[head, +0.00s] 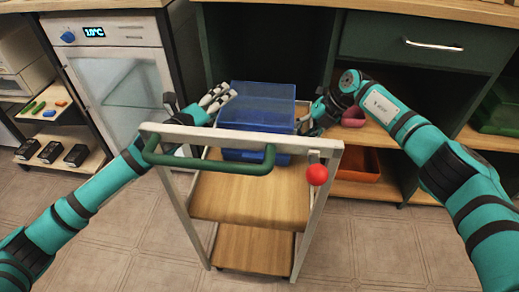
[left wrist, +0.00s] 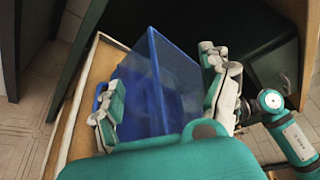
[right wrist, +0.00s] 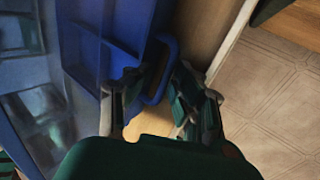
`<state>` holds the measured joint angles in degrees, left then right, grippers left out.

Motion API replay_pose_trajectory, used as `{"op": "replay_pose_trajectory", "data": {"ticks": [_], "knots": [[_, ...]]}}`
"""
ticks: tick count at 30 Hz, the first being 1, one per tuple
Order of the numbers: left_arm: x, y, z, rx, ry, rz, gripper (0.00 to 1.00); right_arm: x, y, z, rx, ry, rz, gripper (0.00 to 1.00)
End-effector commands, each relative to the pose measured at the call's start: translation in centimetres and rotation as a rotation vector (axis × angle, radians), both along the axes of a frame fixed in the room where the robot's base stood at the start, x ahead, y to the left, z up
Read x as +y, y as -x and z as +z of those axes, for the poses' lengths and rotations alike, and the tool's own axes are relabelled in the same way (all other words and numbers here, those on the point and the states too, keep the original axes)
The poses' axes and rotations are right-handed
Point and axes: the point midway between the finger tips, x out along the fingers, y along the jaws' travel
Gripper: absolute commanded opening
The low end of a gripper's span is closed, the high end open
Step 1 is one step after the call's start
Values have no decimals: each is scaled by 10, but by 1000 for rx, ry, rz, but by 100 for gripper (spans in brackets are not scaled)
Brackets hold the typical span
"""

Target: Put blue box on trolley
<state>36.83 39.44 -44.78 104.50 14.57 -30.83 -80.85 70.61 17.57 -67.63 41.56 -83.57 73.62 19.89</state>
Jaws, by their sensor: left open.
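The blue box (head: 262,103), with see-through sides and lid, is at the far end of the trolley (head: 245,195), over its wooden top shelf. I cannot tell whether its whole base touches the shelf. My left gripper (head: 215,100) is open at the box's left side. In the left wrist view its fingers (left wrist: 165,95) stand wide apart, with the box (left wrist: 165,85) showing between them. My right gripper (head: 315,117) is at the box's right side. In the right wrist view its fingers (right wrist: 157,88) are beside the box's blue handle (right wrist: 160,65); their grip on it is unclear.
The trolley's green handle (head: 210,162) and red knob (head: 317,175) face me. Behind it is a dark green cabinet with a drawer (head: 430,40). A glass-door cooler (head: 115,75) stands left. An orange tray (head: 360,172) lies on a lower shelf at right. The tiled floor in front is clear.

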Motion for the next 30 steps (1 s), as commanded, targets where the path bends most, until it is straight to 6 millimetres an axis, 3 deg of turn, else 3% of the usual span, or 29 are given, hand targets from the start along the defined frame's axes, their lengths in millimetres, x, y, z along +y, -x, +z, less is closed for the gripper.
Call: {"op": "replay_pose_trajectory", "data": {"ticks": [6,12,17,30], "knots": [[14,31,6,1,-1,-3,79,0,0,0,1,0,1,29],[21,47,10,2,0,-3,79,0,0,0,1,0,1,29],[22,50,11,1,2,-4,79,-6,0,9,-1,0,1,29],[21,49,11,1,2,-4,79,-39,2,60,-1,0,1,29]]}}
